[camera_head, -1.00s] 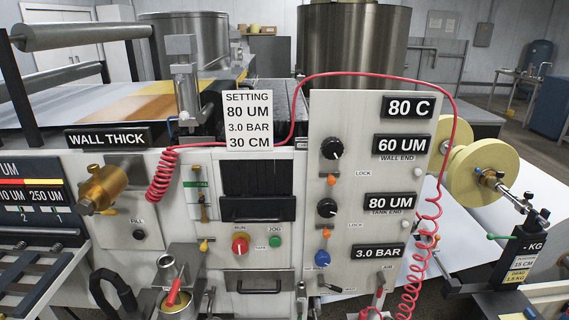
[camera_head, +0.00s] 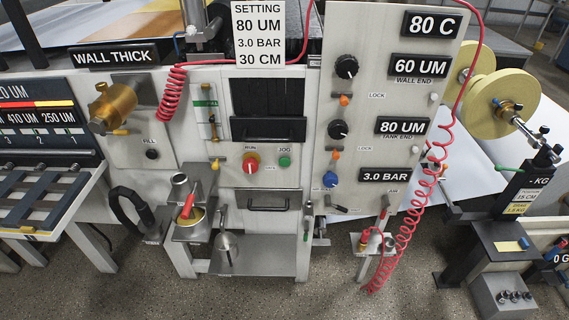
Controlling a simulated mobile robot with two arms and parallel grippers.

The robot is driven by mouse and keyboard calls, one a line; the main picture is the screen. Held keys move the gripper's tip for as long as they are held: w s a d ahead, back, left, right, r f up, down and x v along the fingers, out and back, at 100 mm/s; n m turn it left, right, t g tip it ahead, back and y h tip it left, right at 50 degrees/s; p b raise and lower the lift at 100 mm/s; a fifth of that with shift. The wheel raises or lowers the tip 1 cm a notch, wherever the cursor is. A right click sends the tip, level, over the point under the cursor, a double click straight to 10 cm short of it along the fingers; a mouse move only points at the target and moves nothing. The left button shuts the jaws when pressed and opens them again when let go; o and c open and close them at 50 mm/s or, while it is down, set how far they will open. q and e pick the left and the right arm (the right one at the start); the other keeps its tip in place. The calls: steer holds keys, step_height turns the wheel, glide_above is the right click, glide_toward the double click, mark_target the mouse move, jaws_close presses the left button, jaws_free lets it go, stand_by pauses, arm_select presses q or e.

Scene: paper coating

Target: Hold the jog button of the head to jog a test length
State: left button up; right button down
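The green jog button (camera_head: 284,161) sits on the white front panel of the head (camera_head: 262,178), under a JOG label. Just left of it is the red RUN knob (camera_head: 251,163) on a yellow base. Neither of my grippers is in the head view, and nothing touches or covers the button.
A setting card (camera_head: 259,34) reads 80 UM, 3.0 BAR, 30 CM. The right panel (camera_head: 360,110) carries knobs and displays. A red coiled hose (camera_head: 408,238) hangs at right. The floor in front is clear.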

stand_by(0.4)
arm_select(q)
jaws_close()
steer(key=shift+a, duration=0.1)
stand_by(1.5)
